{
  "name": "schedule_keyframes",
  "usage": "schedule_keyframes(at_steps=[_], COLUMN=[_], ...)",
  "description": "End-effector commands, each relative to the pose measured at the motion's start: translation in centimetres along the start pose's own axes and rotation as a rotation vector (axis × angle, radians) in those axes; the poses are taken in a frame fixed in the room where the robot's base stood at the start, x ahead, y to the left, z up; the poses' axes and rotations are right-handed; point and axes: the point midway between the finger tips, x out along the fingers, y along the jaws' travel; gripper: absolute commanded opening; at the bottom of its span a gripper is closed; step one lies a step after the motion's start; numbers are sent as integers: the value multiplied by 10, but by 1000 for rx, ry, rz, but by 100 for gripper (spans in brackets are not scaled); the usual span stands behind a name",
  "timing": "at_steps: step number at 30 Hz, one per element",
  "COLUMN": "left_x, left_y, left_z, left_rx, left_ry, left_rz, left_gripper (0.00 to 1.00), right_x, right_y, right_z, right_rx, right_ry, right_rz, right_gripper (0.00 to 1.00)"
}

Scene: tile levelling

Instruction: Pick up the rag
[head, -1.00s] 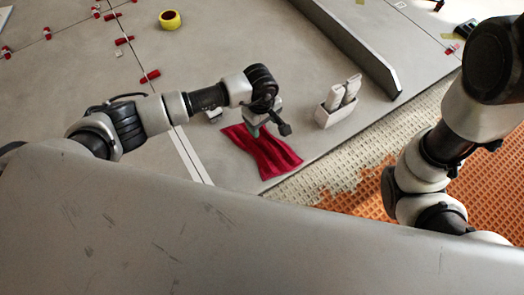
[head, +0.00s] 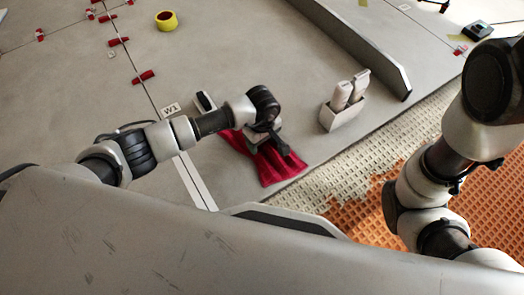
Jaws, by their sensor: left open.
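The crumpled red rag (head: 272,166) lies on the grey tiled floor in the middle of the head view, close to the edge of the laid tiles. My left gripper (head: 283,153) is over the rag, open, and hides part of it. I cannot tell whether its fingers touch the cloth. My right arm shows at the right edge, but its gripper is out of view.
A white holder (head: 343,116) with two pale upright items stands right of the rag. A long grey bar (head: 365,50) lies behind it. A yellow tape roll (head: 167,20) and several red clips (head: 143,77) are at the upper left. Orange matting (head: 385,220) lies right.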

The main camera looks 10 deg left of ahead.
Motion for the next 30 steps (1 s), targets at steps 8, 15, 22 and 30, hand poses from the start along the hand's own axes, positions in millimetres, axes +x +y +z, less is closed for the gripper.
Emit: schedule_keyframes(at_steps=[8, 15, 22, 30], left_x=[5, 5, 4, 0], left_y=[0, 0, 0, 0], left_z=[0, 0, 0, 0], left_rx=[0, 0, -1, 0], left_ry=[1, 0, 0, 1], left_rz=[1, 1, 1, 2], left_gripper=[64, 29, 3, 3], right_x=[-4, -4, -4, 0], right_y=[-1, -1, -1, 0], right_z=[-1, -1, -1, 0], right_rx=[0, 0, 0, 0], right_ry=[-1, -1, -1, -1], right_rz=[0, 0, 0, 0], right_gripper=[43, 43, 43, 43])
